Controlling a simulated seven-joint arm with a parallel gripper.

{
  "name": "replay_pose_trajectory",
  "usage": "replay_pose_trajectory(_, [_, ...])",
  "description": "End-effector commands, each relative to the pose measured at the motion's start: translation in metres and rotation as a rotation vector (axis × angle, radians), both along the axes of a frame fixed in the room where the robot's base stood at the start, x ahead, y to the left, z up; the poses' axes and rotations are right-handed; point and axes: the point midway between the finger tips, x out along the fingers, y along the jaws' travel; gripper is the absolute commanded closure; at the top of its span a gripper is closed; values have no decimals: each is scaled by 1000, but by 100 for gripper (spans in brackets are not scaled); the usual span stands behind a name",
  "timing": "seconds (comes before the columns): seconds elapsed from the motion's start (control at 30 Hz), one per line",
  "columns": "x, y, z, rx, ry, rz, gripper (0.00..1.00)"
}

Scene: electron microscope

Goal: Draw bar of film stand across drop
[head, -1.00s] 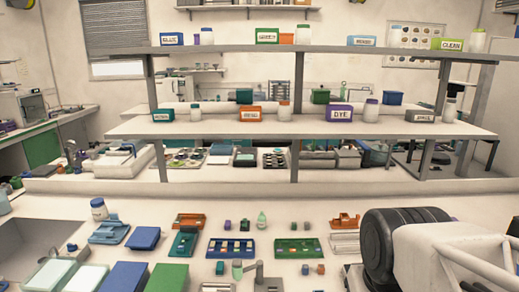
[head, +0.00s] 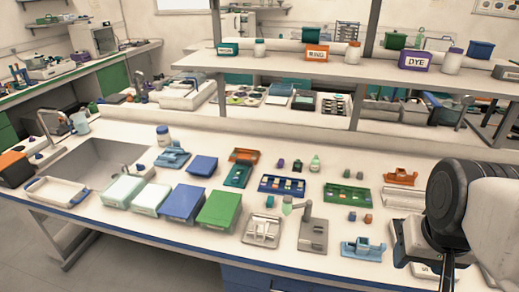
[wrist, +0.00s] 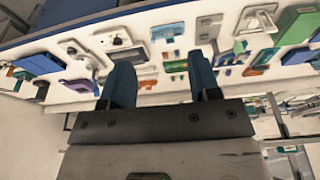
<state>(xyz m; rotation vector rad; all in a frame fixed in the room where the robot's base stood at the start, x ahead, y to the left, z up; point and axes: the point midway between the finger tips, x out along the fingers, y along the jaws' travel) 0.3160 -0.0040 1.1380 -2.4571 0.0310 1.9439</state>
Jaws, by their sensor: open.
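Several small stands lie on the white bench; I cannot tell for certain which is the film stand, and no drop can be made out. A blue stand with a raised part (head: 363,248) is near the front edge, left of my arm. An orange stand (head: 400,176) is further back. A grey stand with an upright post (head: 312,235) and a beige stand (head: 262,230) stand left of the blue one. My gripper (wrist: 162,80) is open and empty in the wrist view, its two dark blue fingers apart, above and away from the bench items.
Green (head: 219,208) and blue (head: 182,203) boxes and white trays stand toward the sink (head: 90,165). Blue (head: 282,184) and green (head: 347,194) racks with coloured blocks lie mid-bench. A shelf (head: 350,76) with labelled boxes crosses behind. My arm covers the right end.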

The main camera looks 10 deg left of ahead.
Motion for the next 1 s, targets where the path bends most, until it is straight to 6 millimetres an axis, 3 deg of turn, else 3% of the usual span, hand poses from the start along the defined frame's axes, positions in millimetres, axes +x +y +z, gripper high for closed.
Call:
replay_pose_trajectory(0.2, [0, 0, 0, 0, 0, 0, 44])
replay_pose_trajectory(0.3, [0, 0, 0, 0, 0, 1, 57])
replay_pose_trajectory(0.57, [15, 3, 7, -4, 5, 31, 57])
replay_pose_trajectory(0.77, [47, 11, 19, -14, 17, 96, 57])
replay_pose_trajectory(1.0, [98, 25, 35, -29, 32, 199, 57])
